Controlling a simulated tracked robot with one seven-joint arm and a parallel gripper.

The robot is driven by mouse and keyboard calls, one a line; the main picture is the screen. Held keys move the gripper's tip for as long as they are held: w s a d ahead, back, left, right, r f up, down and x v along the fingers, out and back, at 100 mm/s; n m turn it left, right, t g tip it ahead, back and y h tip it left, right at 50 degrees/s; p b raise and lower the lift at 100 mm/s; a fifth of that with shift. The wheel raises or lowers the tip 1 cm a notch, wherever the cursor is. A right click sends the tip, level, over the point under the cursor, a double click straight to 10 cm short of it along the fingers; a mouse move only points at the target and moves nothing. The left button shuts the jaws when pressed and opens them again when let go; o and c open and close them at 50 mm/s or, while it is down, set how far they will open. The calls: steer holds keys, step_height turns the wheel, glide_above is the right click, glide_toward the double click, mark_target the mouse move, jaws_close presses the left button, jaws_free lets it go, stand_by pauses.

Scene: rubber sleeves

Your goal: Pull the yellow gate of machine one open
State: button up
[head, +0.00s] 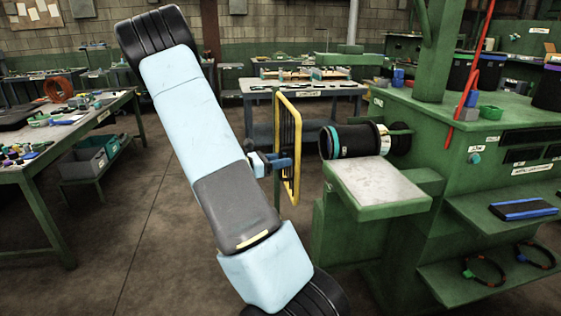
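The yellow gate (298,155) is an upright frame with thin dark bars, seen at a steep angle. It stands just left of the green machine (395,205) and its black roller (358,141). My gripper (281,163) shows as small blue and dark parts at the gate's left side, about mid-height. It overlaps the gate in the picture; whether it touches or grips the gate is unclear. My arm hides part of the gripper, and the finger opening cannot be made out.
A pale-topped green ledge (375,182) juts out right of the gate. A workbench (305,90) stands behind it. The floor (130,240) between table and machine is clear.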

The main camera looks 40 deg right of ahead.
jaws_close()
steer(key=shift+w, duration=0.1)
stand_by(0.5)
